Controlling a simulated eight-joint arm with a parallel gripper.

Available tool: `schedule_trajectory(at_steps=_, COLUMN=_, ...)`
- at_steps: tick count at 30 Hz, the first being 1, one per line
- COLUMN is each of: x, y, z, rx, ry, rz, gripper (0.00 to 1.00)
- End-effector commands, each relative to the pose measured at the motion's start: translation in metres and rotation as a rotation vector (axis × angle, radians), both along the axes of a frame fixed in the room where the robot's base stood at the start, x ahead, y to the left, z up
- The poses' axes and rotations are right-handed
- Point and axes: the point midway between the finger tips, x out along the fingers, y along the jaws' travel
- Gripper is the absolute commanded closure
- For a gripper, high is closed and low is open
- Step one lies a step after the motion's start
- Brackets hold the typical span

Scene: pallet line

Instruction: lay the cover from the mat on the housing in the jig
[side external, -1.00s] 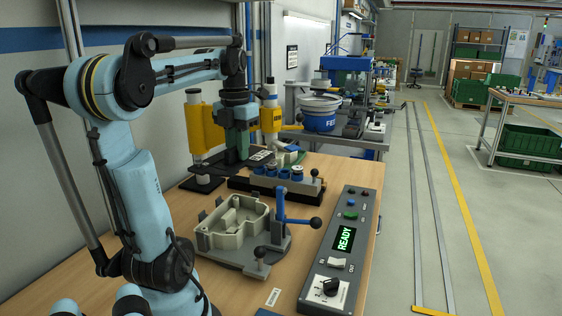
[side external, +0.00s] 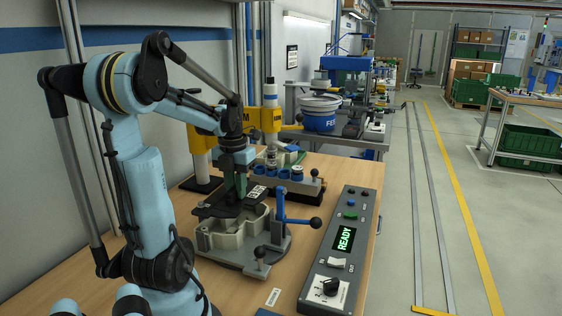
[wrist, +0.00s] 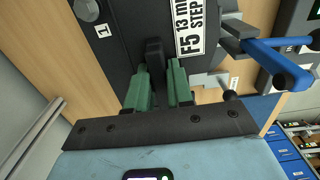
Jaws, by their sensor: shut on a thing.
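The cover (side external: 215,210) is a flat dark plate with a white label and an upright black grip block (wrist: 154,58). My gripper (side external: 240,194) has green fingers, which are shut on that block; they also show in the wrist view (wrist: 158,85). The cover is over the back part of the pale housing (side external: 225,240) in the grey jig (side external: 240,262) and looks slightly raised. I cannot tell whether the two touch. The cover hides much of the housing's inside. The cover (wrist: 120,40) fills the middle of the wrist view.
The jig's blue lever (side external: 281,205) stands upright at the right, with its black-knobbed arm pointing right; in the wrist view the lever (wrist: 275,62) is close to the cover. A control box (side external: 340,250) reading READY is further right. A rack of blue parts (side external: 280,176) stands behind.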

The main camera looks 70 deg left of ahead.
Motion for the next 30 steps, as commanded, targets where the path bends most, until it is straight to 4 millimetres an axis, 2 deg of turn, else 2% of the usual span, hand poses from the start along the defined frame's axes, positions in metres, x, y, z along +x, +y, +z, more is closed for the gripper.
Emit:
schedule_trajectory(at_steps=12, x=0.000, y=0.000, z=-0.040, rx=0.000, ry=0.000, rz=0.000, gripper=1.00)
schedule_trajectory(at_steps=26, x=0.000, y=0.000, z=-0.047, rx=0.000, ry=0.000, rz=0.000, gripper=1.00)
schedule_trajectory(at_steps=27, x=0.000, y=0.000, z=-0.047, rx=0.000, ry=0.000, rz=0.000, gripper=0.76)
schedule_trajectory(at_steps=30, x=0.000, y=0.000, z=-0.047, rx=0.000, ry=0.000, rz=0.000, gripper=0.60)
